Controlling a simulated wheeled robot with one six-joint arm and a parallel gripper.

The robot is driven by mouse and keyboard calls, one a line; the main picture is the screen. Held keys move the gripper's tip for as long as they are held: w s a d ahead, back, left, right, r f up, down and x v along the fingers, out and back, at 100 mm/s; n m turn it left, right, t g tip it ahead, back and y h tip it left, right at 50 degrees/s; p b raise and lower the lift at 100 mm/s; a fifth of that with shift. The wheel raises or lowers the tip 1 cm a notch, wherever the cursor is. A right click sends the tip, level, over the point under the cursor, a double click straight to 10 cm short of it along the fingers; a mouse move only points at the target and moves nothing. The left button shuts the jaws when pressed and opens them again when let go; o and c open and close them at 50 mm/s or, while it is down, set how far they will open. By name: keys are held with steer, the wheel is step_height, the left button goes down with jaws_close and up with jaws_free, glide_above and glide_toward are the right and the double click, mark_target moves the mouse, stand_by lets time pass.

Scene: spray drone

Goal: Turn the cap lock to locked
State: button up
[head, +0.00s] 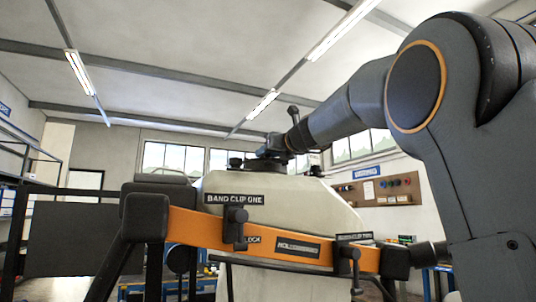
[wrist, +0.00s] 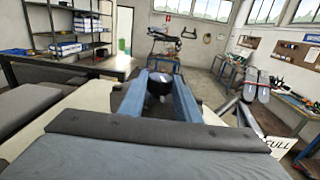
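A pale tank (head: 285,200) stands ahead in the head view, with dark fittings on its top. My gripper (head: 266,152) reaches down to the tank top from the right. In the wrist view the two blue fingers of my gripper (wrist: 161,92) stand apart on either side of a dark round piece (wrist: 160,82). This piece looks like the cap lock's knob, and it nearly fills the gap. I cannot tell whether the fingers press on it. The lock's setting is not readable. A smaller dark knob (head: 235,162) sits left of my gripper.
An orange band (head: 195,229) crosses the tank's front with dark clips (head: 235,215) and labels, one reading BAND CLIP ONE. Dark frame arms (head: 145,218) stand at left. Shelving (wrist: 75,25) and workbenches (wrist: 232,75) line the room.

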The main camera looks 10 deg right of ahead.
steer(key=c, duration=0.3)
steer(key=m+h+p, duration=0.1)
steer(key=h+p, duration=0.1)
steer(key=p, duration=0.1)
steer(key=shift+s+a+r, duration=0.1)
steer(key=shift+a, duration=0.1)
steer(key=m+h+p, duration=0.1)
steer(key=h+p, duration=0.1)
steer(key=p, duration=0.1)
steer(key=shift+a+m+t, duration=0.1)
steer(key=shift+m+t, duration=0.2)
steer(key=shift+m, duration=0.1)
steer(key=h+p, duration=0.1)
steer(key=m+h+p, duration=0.1)
steer(key=p, duration=0.1)
steer(key=m+h+p, duration=0.1)
steer(key=shift+a+h, duration=0.25)
steer(key=shift+h, duration=0.15)
steer(key=shift+m+h+p, duration=0.3)
steer(key=shift+p, duration=0.35)
steer(key=h, duration=0.1)
steer(key=m+g+h+p, duration=0.1)
steer(key=m+h+p, duration=0.1)
steer(key=shift+a+g+h, duration=0.25)
steer(key=shift+g+h, duration=0.05)
steer(key=shift+w+m+g+h+p, duration=0.2)
steer(key=shift+m+g+h+p, duration=0.15)
steer(key=shift+m+g+h, duration=0.45)
steer(key=shift+m+h, duration=0.3)
steer(key=shift+h, duration=0.1)
